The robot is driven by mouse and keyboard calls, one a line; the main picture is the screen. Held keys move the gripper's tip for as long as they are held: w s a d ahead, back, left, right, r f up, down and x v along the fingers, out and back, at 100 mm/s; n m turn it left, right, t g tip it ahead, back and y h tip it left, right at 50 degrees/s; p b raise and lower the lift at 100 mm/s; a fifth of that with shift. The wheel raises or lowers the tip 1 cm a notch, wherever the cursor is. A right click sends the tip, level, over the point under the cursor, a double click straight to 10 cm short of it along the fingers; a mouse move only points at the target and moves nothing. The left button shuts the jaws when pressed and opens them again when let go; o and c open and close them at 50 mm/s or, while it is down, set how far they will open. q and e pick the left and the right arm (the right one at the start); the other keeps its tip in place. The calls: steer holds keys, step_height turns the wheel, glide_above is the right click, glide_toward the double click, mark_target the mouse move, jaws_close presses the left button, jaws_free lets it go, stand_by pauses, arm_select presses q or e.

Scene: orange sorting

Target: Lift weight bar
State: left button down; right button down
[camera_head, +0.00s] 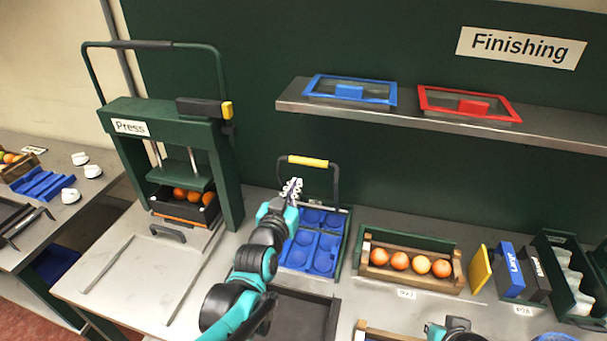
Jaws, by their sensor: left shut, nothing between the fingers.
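A weight bar is not clearly marked in the camera_head view. A black bar with a yellow end (204,108) lies across the top of the green press (225,180). A dark hoop with a yellow grip (308,161) rises over the blue cupped tray (325,241). My left gripper (294,186) is shut and empty, just below and left of the yellow grip in the picture. I cannot tell whether it touches the hoop. Only a part of my right arm shows at the bottom; its fingers are not visible.
Oranges sit in the press box (163,208) and in a wooden crate (365,270) to the right. A shelf (291,99) with a blue-framed lid (391,94) and a red-framed lid (425,100) hangs above. Bare counter (125,275) lies in front of the press.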

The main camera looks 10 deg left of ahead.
mark_target(308, 159)
arm_select(q)
steer(key=w, duration=0.2)
steer(key=w+b, duration=0.1)
steer(key=w, duration=0.2)
steer(key=w+f, duration=0.1)
steer(key=w, duration=0.2)
steer(key=shift+w+d+b, duration=0.1)
steer(key=shift+w+b, duration=0.15)
steer(key=shift+b, duration=0.15)
steer(key=shift+r, duration=0.1)
steer(key=shift+w+r+p, duration=0.2)
steer(key=shift+w+p, duration=0.05)
steer(key=shift+p, duration=0.05)
steer(key=w+r+p, duration=0.1)
steer(key=w+g+p, duration=0.1)
steer(key=w+p, duration=0.1)
steer(key=w+r+g+p, duration=0.1)
steer(key=shift+w+r, duration=0.35)
steer(key=w+g+p, duration=0.2)
steer(key=w, duration=0.3)
steer(key=shift+r+p, duration=0.1)
steer(key=shift+p, duration=0.2)
steer(key=shift+d, duration=0.1)
steer(key=shift+s+r, duration=0.1)
steer(key=shift+s, duration=0.05)
